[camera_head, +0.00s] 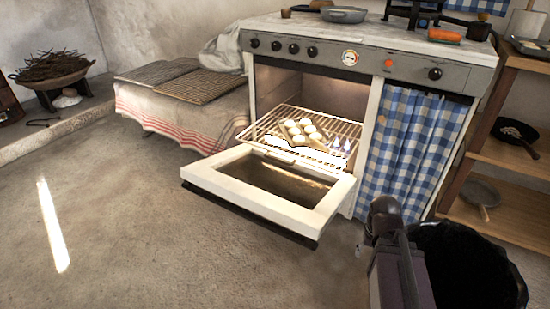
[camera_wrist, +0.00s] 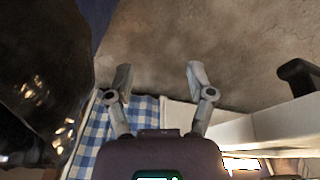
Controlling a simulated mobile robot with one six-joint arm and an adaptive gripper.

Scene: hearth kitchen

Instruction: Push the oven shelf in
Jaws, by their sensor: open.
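The oven shelf (camera_head: 258,130) is a wire rack that sticks out of the open oven (camera_head: 280,90) over the lowered door. Several round white pieces (camera_head: 303,127) sit on a tan board or tray on it. The white oven door (camera_head: 290,208) is folded down below the shelf. My gripper (camera_wrist: 158,82) is open and empty in the wrist view, its two fingers apart above bare floor. My arm is at the lower right in the head view, to the right of the door and apart from the shelf. The fingers are not clear there.
A blue checkered curtain (camera_head: 412,145) hangs right of the oven; it also shows in the wrist view (camera_wrist: 95,145). A black rounded object (camera_head: 470,265) is at lower right. Wooden shelves (camera_head: 500,160) stand at right. The floor (camera_head: 120,230) left of the door is clear.

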